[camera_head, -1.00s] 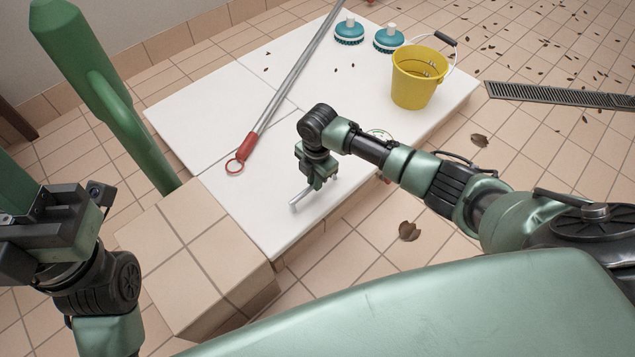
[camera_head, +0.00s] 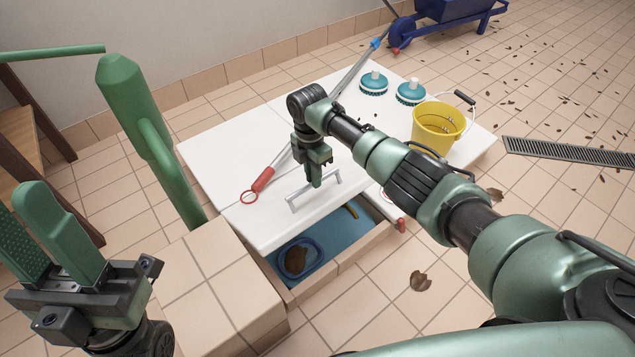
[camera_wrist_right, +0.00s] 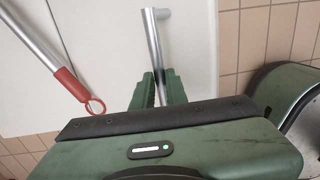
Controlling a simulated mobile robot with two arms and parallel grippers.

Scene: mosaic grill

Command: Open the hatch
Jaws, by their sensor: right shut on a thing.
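The hatch is a white panel (camera_head: 262,226) with a silver bar handle (camera_head: 291,203) near its front edge. That edge stands clear of the tiled rim (camera_head: 350,262), and a blue-lined space (camera_head: 338,232) shows below it. My right gripper (camera_head: 315,180) is shut on the handle. In the right wrist view the handle (camera_wrist_right: 153,40) runs between the green fingers (camera_wrist_right: 158,88). My left gripper (camera_head: 55,230) is empty at the lower left, its fingers pointing up and apart, away from the hatch.
A blue round container (camera_head: 298,258) with brown contents lies inside the opening. On the white top are a red-ended pole (camera_head: 270,172), two teal brushes (camera_head: 373,82) and a yellow bucket (camera_head: 438,125). A tiled block (camera_head: 215,290) and green post (camera_head: 160,140) stand left.

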